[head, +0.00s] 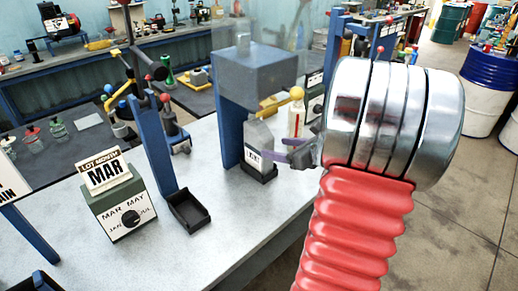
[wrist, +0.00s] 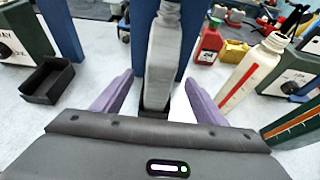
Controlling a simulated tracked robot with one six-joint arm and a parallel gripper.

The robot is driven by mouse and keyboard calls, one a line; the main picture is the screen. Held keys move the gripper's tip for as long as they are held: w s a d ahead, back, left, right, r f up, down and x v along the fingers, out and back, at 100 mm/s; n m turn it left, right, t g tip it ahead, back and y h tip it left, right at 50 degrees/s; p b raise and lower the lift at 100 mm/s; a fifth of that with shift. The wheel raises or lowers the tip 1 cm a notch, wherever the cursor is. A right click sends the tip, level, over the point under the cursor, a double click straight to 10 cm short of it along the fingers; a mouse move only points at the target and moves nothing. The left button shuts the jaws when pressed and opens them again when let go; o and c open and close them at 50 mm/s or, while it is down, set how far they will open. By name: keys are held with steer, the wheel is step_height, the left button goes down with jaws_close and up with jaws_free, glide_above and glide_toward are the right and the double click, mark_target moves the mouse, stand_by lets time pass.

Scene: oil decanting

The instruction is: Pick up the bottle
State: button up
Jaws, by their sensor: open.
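A grey bottle (head: 259,138) with a white label stands upright in a small black tray (head: 262,174) at the foot of a blue stand with a grey box on top. In the wrist view the grey bottle (wrist: 164,55) is straight ahead, its lower part standing in the black tray (wrist: 155,112). My gripper (head: 287,149) has purple fingers and is at the bottle's right in the head view. In the wrist view my gripper (wrist: 160,78) is open, one finger on each side of the bottle's line. I cannot tell whether the fingers touch it.
A white bottle with a red stripe (wrist: 250,78) stands to the right, near a red container (wrist: 207,44). An empty black tray (head: 187,211) on another blue stand and a green box with a MAR card (head: 119,208) are to the left. The front bench top is mostly clear.

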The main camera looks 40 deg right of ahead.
mark_target(269, 147)
steer(key=x, duration=0.5)
steer(key=shift+w+f, duration=0.15)
steer(key=shift+w, duration=0.2)
steer(key=shift+x, duration=2.6)
steer(key=shift+s+f, duration=0.1)
steer(key=shift+f, duration=0.05)
steer(key=shift+c, duration=0.6)
jaws_close()
steer(key=shift+d, duration=0.1)
